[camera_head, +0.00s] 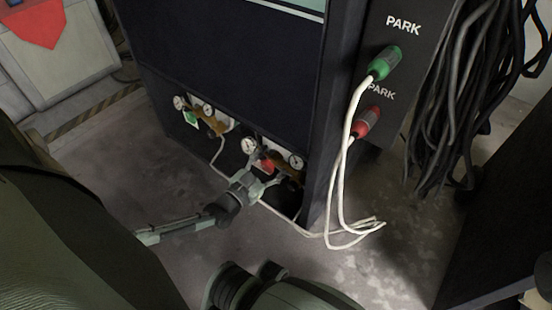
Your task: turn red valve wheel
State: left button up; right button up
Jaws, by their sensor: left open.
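The red valve wheel (267,163) is small and sits low on the dark cabinet, between round gauges. My left gripper (268,181) is open just in front of and below the wheel, with its fingers towards it. The gripper partly covers the area below the wheel. I cannot tell whether a finger touches the wheel. My right gripper is not in view.
A green plug (384,63) and a red plug (366,123) trail white cables to the floor. Black cables (470,90) hang at right. Bare floor (130,160) lies left.

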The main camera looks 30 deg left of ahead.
pick_arm(q)
jog(key=shift+c, duration=0.6)
jog(key=c, duration=1.1)
